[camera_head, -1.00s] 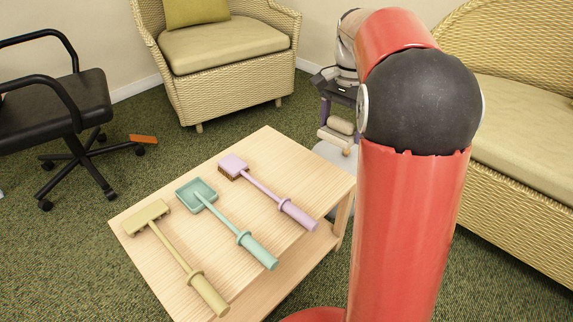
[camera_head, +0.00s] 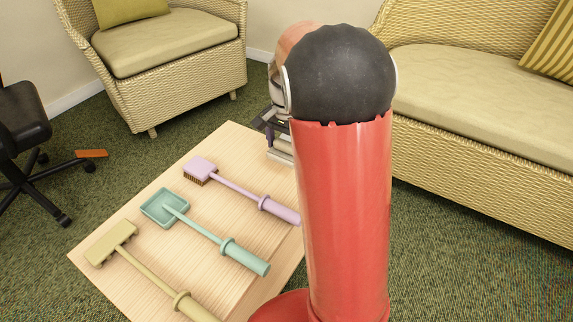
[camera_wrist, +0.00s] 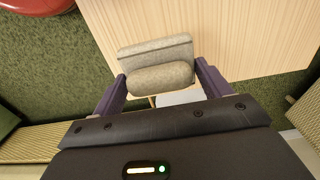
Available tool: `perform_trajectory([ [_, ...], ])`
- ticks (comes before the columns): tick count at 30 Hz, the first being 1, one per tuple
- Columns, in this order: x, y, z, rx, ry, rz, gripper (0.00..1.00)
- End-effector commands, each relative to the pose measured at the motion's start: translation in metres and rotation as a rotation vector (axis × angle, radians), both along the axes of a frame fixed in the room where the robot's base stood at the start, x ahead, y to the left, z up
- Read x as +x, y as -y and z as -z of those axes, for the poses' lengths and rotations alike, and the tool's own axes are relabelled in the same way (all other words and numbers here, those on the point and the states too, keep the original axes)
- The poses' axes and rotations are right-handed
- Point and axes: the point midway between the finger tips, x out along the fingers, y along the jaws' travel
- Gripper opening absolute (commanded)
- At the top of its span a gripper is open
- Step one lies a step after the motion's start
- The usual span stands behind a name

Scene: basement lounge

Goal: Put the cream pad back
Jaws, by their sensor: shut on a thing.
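In the wrist view the cream pad (camera_wrist: 160,78) sits between the two purple fingers of my gripper (camera_wrist: 160,72), which is shut on it. It has a rounded near part and a flatter block beyond it. In the head view my gripper (camera_head: 270,133) is mostly hidden behind my red arm, near the far right corner of the light wooden table (camera_head: 232,140). The pad cannot be made out clearly there. In the wrist view the table (camera_wrist: 200,30) lies beyond the pad, and I cannot tell whether they touch.
On the table lie a lilac brush (camera_head: 235,186), a teal scoop-headed tool (camera_head: 205,232) and an olive-yellow tool (camera_head: 150,270). A wicker armchair (camera_head: 180,85), a wicker sofa (camera_head: 480,180) and a black office chair (camera_head: 20,125) stand around. A white surface (camera_wrist: 180,97) shows below the pad.

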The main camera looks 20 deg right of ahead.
Motion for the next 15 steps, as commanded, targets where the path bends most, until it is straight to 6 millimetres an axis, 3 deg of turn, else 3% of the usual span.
perform_trajectory([
  [5, 0.0, 0.0, 0.016, 0.001, -0.001, 0.0, 0.58],
  [12, 0.0, 0.0, 0.056, 0.0, -0.001, 0.001, 0.58],
  [15, 0.0, 0.0, 0.062, 0.001, -0.001, 0.0, 0.58],
])
